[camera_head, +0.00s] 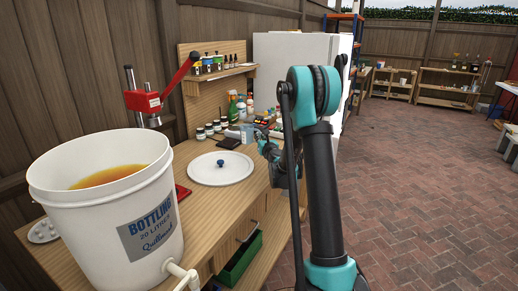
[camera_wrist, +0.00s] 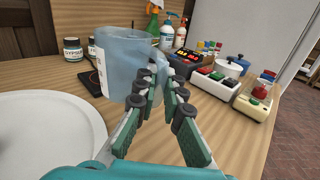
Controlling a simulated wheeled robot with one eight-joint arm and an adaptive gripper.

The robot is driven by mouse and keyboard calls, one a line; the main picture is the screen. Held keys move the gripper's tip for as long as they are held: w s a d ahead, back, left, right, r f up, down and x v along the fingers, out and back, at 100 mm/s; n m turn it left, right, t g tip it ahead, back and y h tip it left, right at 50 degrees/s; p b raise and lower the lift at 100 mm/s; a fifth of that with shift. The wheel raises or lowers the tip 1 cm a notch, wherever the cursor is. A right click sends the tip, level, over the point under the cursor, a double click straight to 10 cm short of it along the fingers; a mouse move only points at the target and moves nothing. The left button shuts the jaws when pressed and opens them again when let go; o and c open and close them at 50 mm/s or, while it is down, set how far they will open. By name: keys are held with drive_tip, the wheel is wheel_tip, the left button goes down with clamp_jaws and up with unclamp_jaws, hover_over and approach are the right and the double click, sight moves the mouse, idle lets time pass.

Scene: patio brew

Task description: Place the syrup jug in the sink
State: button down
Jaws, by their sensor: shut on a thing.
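A translucent pale blue jug (camera_wrist: 127,70) with a white label at its left side is upright in the wrist view. My gripper (camera_wrist: 157,82) is shut on its right side, where the fingertips hide part of it. I cannot tell whether its base touches the bench. In the head view my gripper (camera_head: 266,148) is above the wooden bench, partly hidden by my arm. The jug is too small there to make out well. I see no sink in either view.
A white round lid (camera_head: 220,170) lies on the wooden bench (camera_head: 210,205), left of the jug. A large white bottling bucket (camera_head: 105,215) stands in front. Brick floor is clear at right.

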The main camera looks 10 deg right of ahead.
drive_tip(key=shift+f, duration=2.85)
drive_tip(key=c, duration=1.6)
unclamp_jaws()
drive_tip(key=shift+f, duration=0.1)
drive_tip(key=shift+s, duration=0.1)
